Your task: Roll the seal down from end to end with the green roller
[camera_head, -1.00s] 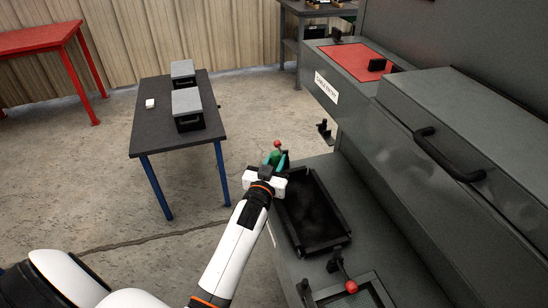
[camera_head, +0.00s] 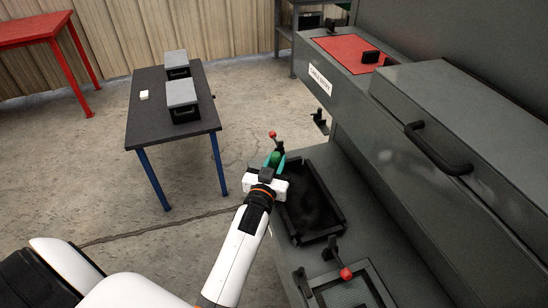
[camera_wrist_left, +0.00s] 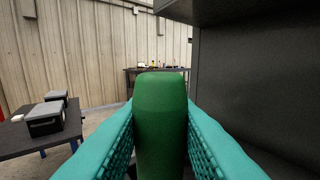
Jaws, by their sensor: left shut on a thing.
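My left gripper (camera_head: 273,162) has teal fingers and is shut on the green roller (camera_wrist_left: 160,120). The roller's green body stands between the two fingers in the left wrist view, and only a little of it shows in the head view (camera_head: 275,158). The gripper is at the far left corner of a black tray (camera_head: 333,205) on the grey bench of the machine. I cannot tell whether the roller touches anything below it. No seal can be made out. My right gripper is not in view.
A clamp with a red knob (camera_head: 345,273) stands at a mesh-filled frame (camera_head: 350,293) near the tray. Another red knob (camera_head: 272,134) is just beyond my gripper. The machine's grey lid (camera_head: 460,110) rises at the right. A dark table (camera_head: 150,120) with two grey-lidded boxes stands at the left.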

